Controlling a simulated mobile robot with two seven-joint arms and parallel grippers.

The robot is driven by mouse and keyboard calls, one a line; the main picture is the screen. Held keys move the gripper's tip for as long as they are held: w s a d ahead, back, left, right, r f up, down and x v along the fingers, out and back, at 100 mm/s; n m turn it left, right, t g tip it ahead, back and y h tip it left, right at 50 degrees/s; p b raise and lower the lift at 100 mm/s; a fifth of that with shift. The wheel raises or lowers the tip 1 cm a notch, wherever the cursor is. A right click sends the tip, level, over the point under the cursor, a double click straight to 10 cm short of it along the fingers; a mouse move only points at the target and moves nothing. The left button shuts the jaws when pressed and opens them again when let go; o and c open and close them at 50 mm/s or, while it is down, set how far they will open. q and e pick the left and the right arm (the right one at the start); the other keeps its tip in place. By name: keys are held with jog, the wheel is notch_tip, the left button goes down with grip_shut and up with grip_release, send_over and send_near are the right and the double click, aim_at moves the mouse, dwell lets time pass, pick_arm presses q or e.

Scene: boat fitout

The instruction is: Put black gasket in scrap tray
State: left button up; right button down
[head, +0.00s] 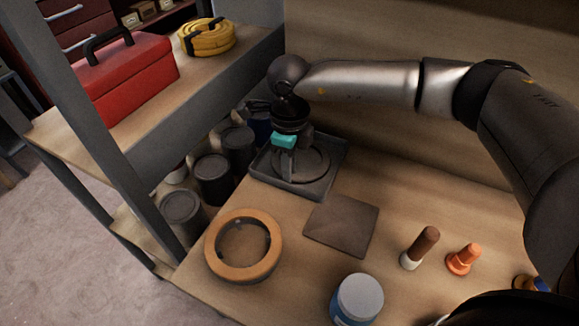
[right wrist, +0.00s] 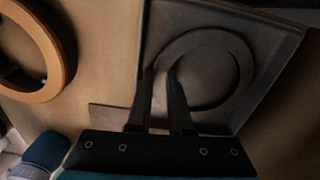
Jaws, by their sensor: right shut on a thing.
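The black gasket (head: 318,170) is a flat dark ring inside the scrap tray (head: 283,188), a shallow dark square tray at the back left of the bench. My right gripper (head: 287,164) reaches down over the tray. In the right wrist view, the fingers (right wrist: 161,72) are close together on the left side of the gasket (right wrist: 243,70), with its band between them. The tray's rim (right wrist: 262,18) surrounds the ring there. I cannot tell whether the gasket rests on the tray floor or is slightly above it. My left gripper is not in view.
A thin dark square plate (head: 342,226) lies in front of the tray, with an orange-brown ring (head: 268,258) to its left. A grey shelf post (head: 88,135) rises at left.

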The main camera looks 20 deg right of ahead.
jog(key=c, duration=1.1)
grip_release()
jog(key=shift+r, duration=0.15)
pick_arm(q)
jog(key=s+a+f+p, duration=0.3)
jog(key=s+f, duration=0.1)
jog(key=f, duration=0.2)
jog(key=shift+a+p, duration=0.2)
jog(key=shift+p, duration=0.15)
pick_arm(e)
notch_tip(320, 180, up, 12)
